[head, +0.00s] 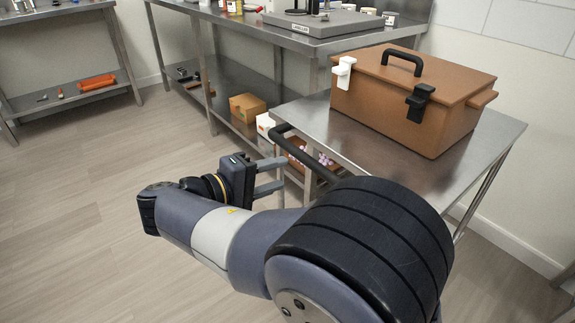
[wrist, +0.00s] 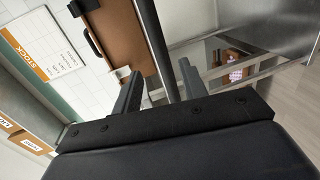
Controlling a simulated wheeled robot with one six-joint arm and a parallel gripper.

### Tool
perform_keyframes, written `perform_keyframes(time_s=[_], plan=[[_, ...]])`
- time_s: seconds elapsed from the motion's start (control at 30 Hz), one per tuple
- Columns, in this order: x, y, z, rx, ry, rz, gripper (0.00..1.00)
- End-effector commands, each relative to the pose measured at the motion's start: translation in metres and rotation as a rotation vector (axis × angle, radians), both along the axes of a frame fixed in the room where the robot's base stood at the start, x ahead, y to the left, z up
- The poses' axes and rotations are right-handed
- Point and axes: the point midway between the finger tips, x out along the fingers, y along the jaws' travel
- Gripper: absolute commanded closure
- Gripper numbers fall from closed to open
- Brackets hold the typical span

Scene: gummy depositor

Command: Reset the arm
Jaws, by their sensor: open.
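My gripper (head: 269,177) is open and empty in the head view, its two grey fingers pointing right toward the steel table. It also shows in the wrist view (wrist: 158,92), with a dark bar (wrist: 154,45) running between and beyond the fingers. In the head view a dark handle bar (head: 305,155) sticks out at the near left edge of the table, close to the fingertips. I cannot tell whether the fingers touch it. My arm is bent and reaches out to the left over the floor.
A brown case (head: 415,95) with a black handle and one white and one black latch stands on the steel table (head: 355,150). A longer steel bench (head: 280,38) stands behind, with boxes (head: 247,106) on its lower shelf. The floor at left is clear.

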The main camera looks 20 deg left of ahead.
Motion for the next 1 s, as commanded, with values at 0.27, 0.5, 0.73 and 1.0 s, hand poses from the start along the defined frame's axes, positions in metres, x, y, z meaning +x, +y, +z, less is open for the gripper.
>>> perform_keyframes(time_s=[0.27,0.5,0.73,1.0], plan=[[-0.003,0.002,0.0,0.0,0.0,0.0,0.59],[0.003,-0.002,-0.002,0.0,0.0,-0.002,0.59],[0.032,-0.024,-0.011,0.0,0.0,-0.005,0.59],[0.072,-0.053,-0.02,0.0,-0.001,-0.003,0.59]])
